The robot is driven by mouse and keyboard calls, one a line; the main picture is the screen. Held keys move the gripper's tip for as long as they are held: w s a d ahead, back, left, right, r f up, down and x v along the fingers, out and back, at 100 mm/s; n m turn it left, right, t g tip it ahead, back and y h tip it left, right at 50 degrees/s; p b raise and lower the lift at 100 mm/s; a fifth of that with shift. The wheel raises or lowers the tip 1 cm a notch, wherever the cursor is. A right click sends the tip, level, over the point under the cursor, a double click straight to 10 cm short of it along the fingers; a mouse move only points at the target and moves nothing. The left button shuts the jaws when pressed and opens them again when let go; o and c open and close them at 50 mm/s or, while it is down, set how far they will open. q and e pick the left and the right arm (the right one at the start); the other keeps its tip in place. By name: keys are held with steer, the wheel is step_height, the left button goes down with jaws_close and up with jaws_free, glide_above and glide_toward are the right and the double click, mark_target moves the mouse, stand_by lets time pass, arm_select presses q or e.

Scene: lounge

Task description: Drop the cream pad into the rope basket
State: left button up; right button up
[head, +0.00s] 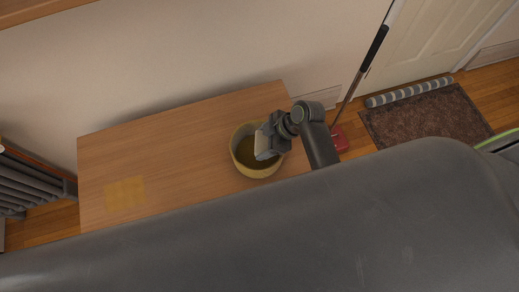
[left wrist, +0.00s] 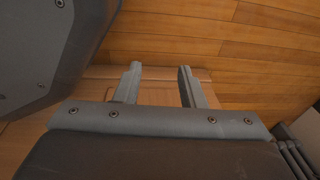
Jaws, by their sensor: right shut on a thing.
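The rope basket (head: 249,172) is a round, yellowish, open-topped container near the right end of the wooden table (head: 190,135) in the head view. My right gripper (head: 264,143) is over the right part of the basket's opening. It is shut on the cream pad (head: 262,146), a small pale piece at its left side, partly hidden by the jaws. The pad is over the opening; its exact height above the basket floor is hard to tell. My left gripper (left wrist: 158,75) is open and empty in the left wrist view, its two fingers well apart.
A faint yellowish square (head: 125,193) lies on the left of the table. A wall stands behind it. A radiator (head: 25,185) is at far left. A long-handled tool (head: 362,70) with a red base stands right of the table, near a brown doormat (head: 425,118) and a striped roll (head: 410,92).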

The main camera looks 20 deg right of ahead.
arm_select(q)
steer(key=shift+w, duration=0.1)
arm_select(e)
steer(key=o, duration=1)
arm_select(q)
steer(key=r+p, duration=0.1)
steer(key=s+p, duration=0.1)
steer(key=p, duration=0.1)
steer(key=shift+s+d+r, duration=0.1)
steer(key=shift+d+r, duration=0.1)
steer(key=shift+r, duration=0.15)
arm_select(e)
steer(key=v, duration=1.7)
steer(key=shift+d+r, duration=0.1)
steer(key=shift+r, duration=0.1)
arm_select(q)
steer(key=shift+s, duration=0.3)
